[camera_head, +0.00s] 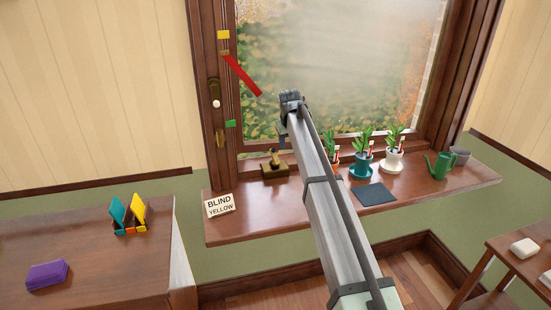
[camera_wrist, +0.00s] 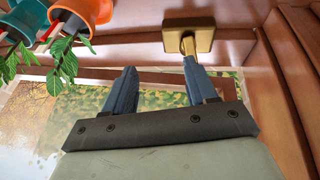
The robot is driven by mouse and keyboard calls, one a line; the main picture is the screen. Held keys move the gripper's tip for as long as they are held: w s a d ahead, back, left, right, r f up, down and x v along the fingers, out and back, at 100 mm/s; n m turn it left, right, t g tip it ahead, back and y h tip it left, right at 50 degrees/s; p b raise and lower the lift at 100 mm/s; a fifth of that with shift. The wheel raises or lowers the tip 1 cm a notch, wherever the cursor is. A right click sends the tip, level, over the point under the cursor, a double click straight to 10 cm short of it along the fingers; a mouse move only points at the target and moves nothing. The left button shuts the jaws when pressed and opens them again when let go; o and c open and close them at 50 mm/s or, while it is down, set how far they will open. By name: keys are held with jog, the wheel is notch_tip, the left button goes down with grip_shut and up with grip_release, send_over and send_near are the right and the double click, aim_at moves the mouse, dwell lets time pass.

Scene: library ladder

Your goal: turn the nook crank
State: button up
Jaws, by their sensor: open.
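A small brass crank (camera_head: 275,168) stands on the window sill, with a dark gold block-like base and a short upright handle. In the wrist view its base (camera_wrist: 208,36) is at the top, and its handle (camera_wrist: 188,45) ends at the tip of the right finger; I cannot tell whether they touch. My gripper (camera_wrist: 159,68) is open, its two blue fingers apart with nothing between them. In the head view a blue finger (camera_head: 283,142) shows just above and right of the crank; the rest is hidden by my arm. A card (camera_head: 219,205) reading "BLIND YELLOW" stands on the sill's left end.
The left window frame bears a yellow tag (camera_head: 223,34), a slanted red bar (camera_head: 242,75) and a green tag (camera_head: 231,123). Potted plants (camera_head: 362,165), a dark mat (camera_head: 374,194) and a green watering can (camera_head: 440,165) occupy the sill right of my arm.

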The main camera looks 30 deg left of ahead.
jog(key=n, duration=0.1)
send_near(276, 157)
jog(key=shift+y, duration=0.3)
jog(key=x, duration=1)
jog(key=shift+d, duration=0.15)
jog(key=shift+c, duration=0.3)
jog(key=c, duration=1)
